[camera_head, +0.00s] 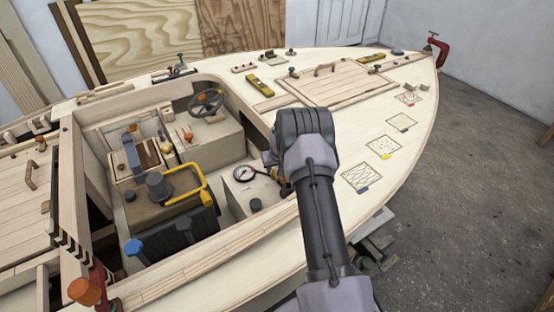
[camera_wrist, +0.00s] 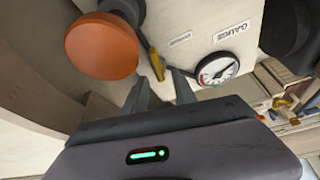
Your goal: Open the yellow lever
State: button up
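The yellow lever (camera_wrist: 155,62) is a narrow strip on the face of a pale panel in the wrist view, between an orange knob and the gauge. My gripper (camera_wrist: 161,80) is open, its two grey fingers apart and pointing at the panel. The lever's lower end shows in the gap between the fingertips; I cannot tell whether they touch it. In the head view my arm reaches over the hull's near side. My gripper there is mostly hidden behind the wrist, beside the gauge box (camera_head: 240,195).
The large orange knob (camera_wrist: 103,45) is close to my left finger. The round white gauge (camera_wrist: 218,68) is just right of my right finger. A dark round part (camera_wrist: 287,32) stands further right. In the head view, a yellow looped handle (camera_head: 204,181) stands left in the cockpit.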

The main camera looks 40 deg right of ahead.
jog(key=p+v, duration=0.4)
jog(key=v, duration=1.2)
